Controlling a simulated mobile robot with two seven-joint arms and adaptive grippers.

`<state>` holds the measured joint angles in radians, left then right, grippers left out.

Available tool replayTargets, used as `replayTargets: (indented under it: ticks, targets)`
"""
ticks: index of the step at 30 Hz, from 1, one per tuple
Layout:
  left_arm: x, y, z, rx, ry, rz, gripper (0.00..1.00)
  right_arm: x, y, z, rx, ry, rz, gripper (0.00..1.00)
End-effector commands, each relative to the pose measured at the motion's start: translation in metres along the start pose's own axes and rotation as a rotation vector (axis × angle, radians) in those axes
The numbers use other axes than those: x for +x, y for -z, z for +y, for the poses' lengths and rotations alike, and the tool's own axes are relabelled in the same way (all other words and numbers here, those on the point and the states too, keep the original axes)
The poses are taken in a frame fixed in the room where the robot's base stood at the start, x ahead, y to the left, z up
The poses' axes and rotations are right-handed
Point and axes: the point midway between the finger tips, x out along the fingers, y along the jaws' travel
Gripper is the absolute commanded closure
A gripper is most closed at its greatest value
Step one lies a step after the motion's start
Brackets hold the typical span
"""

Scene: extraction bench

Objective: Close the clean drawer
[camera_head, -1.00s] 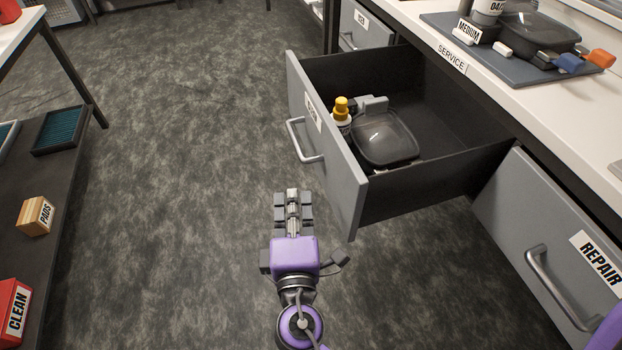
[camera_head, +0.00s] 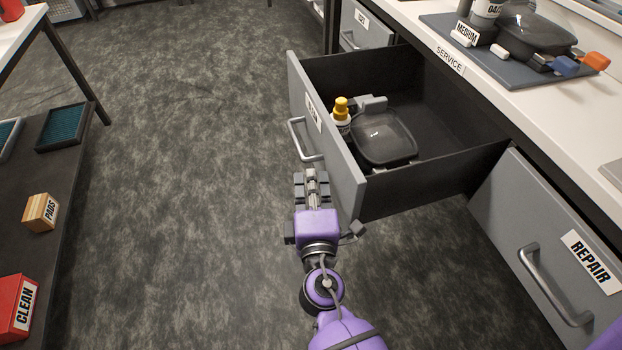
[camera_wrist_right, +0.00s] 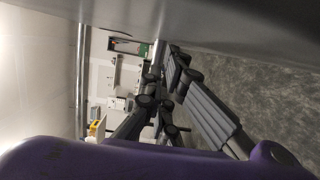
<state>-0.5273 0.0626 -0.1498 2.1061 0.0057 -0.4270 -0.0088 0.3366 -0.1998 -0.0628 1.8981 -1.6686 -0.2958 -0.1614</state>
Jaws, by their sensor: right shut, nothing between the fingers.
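The open drawer (camera_head: 344,187) has a grey front with a bar handle (camera_head: 304,140) and a white label, seen too obliquely to read surely. It is pulled well out from the bench. Inside are a dark lidded container (camera_head: 384,138) and a bottle with a yellow cap (camera_head: 341,112). My right gripper (camera_head: 311,178) is shut and empty, just outside the drawer front, below and near the handle. I cannot tell whether it touches the front. The fingers also show in the right wrist view (camera_wrist_right: 180,90), under a grey surface. My left gripper is not in view.
A closed drawer labelled REPAIR (camera_head: 548,245) sits at right under the white bench top (camera_head: 520,95). A dark low shelf (camera_head: 60,225) at left holds a red CLEAN box (camera_head: 14,308) and a PADS block (camera_head: 40,212). The floor between is clear.

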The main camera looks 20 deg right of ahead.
Motion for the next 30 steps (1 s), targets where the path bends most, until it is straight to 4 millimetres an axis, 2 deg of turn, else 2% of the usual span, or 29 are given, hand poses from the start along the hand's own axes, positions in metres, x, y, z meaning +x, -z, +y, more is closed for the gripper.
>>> replayTargets:
  ticks: [5,8,19,24,30]
  targets:
    - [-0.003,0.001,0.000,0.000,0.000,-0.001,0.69,0.004,-0.016,0.001,-0.004,-0.002,-0.002,1.00]
    - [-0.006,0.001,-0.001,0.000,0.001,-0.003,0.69,0.008,-0.033,0.002,-0.004,-0.002,-0.002,1.00]
    - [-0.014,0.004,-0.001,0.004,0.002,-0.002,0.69,0.032,-0.128,0.002,-0.006,-0.002,-0.003,1.00]
    - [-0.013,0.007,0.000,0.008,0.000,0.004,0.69,0.043,-0.173,0.002,-0.005,-0.002,-0.003,1.00]
    - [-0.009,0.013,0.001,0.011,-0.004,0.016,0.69,0.054,-0.218,0.001,-0.004,-0.001,-0.002,1.00]
